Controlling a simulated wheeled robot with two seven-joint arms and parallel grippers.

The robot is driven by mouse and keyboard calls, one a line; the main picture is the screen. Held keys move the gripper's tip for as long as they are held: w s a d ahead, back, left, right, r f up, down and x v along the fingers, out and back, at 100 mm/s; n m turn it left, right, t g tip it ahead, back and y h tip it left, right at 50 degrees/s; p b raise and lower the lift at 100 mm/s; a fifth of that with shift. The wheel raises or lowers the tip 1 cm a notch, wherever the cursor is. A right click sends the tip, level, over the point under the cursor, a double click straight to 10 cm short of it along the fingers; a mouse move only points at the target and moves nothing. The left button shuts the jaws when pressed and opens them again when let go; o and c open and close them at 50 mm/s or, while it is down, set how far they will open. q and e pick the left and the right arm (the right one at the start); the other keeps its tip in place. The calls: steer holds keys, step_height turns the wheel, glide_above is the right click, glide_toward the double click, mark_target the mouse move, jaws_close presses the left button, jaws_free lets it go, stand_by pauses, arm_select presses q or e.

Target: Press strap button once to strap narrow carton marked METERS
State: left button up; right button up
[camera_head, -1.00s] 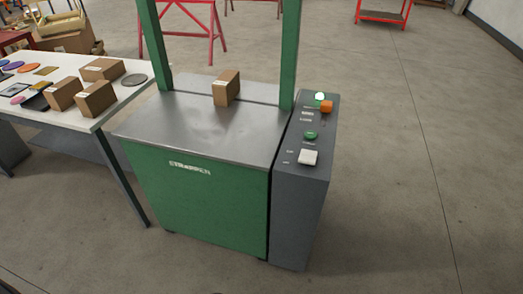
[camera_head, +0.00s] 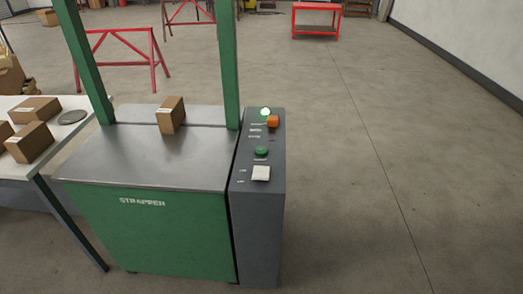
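A narrow brown carton (camera_head: 171,115) stands upright on the steel top of the green strapper (camera_head: 150,158), between the two green posts of its arch. No strap shows on it, and any marking is too small to read. Neither of my grippers is in view.
A white table (camera_head: 58,155) with brown cartons (camera_head: 30,142) and a grey disc (camera_head: 72,117) stands left of the strapper. Red trestles (camera_head: 125,47) and a red cart (camera_head: 316,20) stand behind. The floor on the right is clear.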

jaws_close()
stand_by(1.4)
